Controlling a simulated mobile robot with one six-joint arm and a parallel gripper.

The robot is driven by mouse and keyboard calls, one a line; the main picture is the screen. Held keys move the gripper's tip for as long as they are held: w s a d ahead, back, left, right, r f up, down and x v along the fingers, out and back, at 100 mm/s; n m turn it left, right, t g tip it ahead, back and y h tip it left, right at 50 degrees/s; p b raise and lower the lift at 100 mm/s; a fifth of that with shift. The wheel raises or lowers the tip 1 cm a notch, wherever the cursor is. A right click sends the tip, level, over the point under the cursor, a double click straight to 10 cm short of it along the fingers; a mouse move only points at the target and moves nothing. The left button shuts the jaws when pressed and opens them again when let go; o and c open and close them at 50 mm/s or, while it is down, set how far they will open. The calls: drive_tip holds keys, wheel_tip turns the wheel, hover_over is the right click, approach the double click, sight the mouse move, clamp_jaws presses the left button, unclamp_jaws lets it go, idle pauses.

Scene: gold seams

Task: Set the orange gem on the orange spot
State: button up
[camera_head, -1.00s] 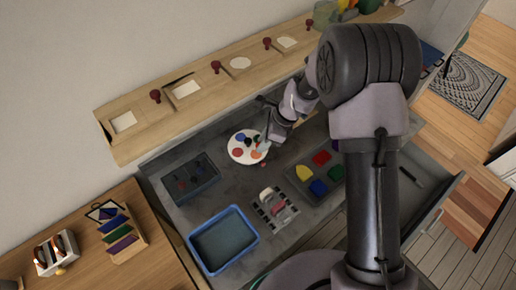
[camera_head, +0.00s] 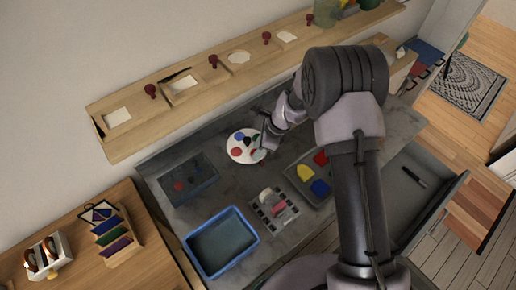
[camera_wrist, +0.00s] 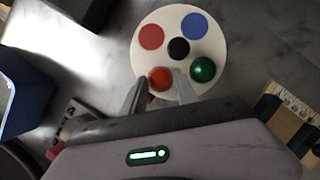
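The round white palette (camera_wrist: 222,42) lies on the grey worktop and carries red, blue, black, green and orange round patches. It also shows in the head view (camera_head: 234,149). The orange spot (camera_wrist: 160,77) is at its near edge in the wrist view, with a shaded, rounded look. I cannot clearly separate an orange gem from the spot there. My gripper (camera_wrist: 159,78) is over that edge, its two fingers apart, one on each side of the orange patch. The green patch (camera_wrist: 203,69) is just right of the right finger. In the head view my gripper (camera_head: 259,154) covers the palette's right edge.
A blue bin (camera_head: 222,240), a dark tray (camera_head: 188,180) and a rack with a pink item (camera_head: 277,208) stand near the palette. A grey tray (camera_head: 297,185) holds coloured blocks. A wooden ledge with red knobs (camera_head: 213,62) runs behind.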

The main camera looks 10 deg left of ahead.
drive_tip(key=shift+o, duration=0.7)
drive_tip(key=shift+r, duration=0.1)
drive_tip(key=p+v, duration=0.2)
drive_tip(key=v, duration=0.5)
drive_tip(key=shift+r+p, duration=0.3)
drive_tip(key=shift+r, duration=0.05)
drive_tip(key=shift+d, duration=0.15)
